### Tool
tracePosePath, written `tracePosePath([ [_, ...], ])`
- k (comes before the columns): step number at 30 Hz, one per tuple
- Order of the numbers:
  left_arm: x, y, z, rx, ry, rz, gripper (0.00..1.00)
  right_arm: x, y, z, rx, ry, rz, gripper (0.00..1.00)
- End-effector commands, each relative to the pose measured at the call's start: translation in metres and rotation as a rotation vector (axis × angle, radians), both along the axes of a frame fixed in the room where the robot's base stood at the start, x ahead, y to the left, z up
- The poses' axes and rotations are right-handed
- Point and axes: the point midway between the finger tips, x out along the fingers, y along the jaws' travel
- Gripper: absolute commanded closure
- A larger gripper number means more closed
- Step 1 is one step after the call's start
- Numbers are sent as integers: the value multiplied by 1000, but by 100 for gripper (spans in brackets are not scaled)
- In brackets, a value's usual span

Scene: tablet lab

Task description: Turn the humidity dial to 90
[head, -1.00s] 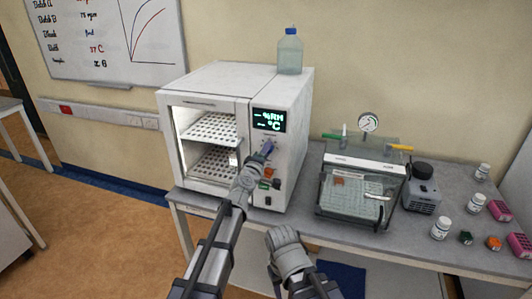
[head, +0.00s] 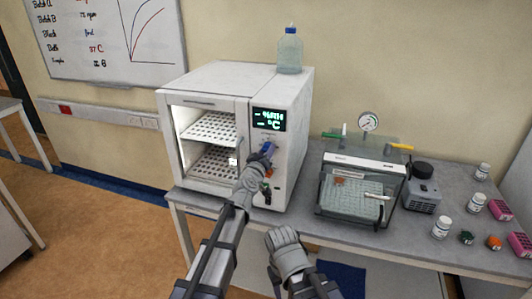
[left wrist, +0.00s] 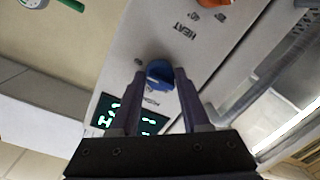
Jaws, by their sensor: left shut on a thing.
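The blue humidity dial (left wrist: 160,73) sits on the white front panel of the cabinet (head: 225,82). In the left wrist view it lies between the two fingertips of my left gripper (left wrist: 157,80), which is shut on it. The label beside the dial is partly covered by a finger, and the dial's setting cannot be read. In the head view my left gripper (head: 263,156) reaches the panel below the display (head: 269,120) and hides most of the dial. The display shows green %RH and °C lines with dashes for values.
An orange heat dial (left wrist: 213,3) is close by on the same panel. A bottle (head: 290,52) stands on the cabinet. A clear chamber with a gauge (head: 368,122) stands to the right on the bench (head: 310,195), with small jars and pink boxes beyond.

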Motion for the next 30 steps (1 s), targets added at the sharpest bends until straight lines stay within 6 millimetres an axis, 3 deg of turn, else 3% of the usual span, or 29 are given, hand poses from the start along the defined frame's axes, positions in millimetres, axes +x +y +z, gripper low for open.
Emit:
tracePosePath([
  [18, -1, -1, 0, 39, -11, -2, 100, 0, 0, -1, 0, 0, 0, 50],
  [19, -1, -1, 0, 39, -11, -2, 53, 0, 0, -1, 0, 0, 0, 50],
  [26, 0, 0, 0, 37, -11, -1, 27, 0, 0, 0, 0, 0, 0, 50],
  [30, 0, 0, 0, 36, -11, -1, 25, 0, 0, -1, 0, 0, 0, 50],
])
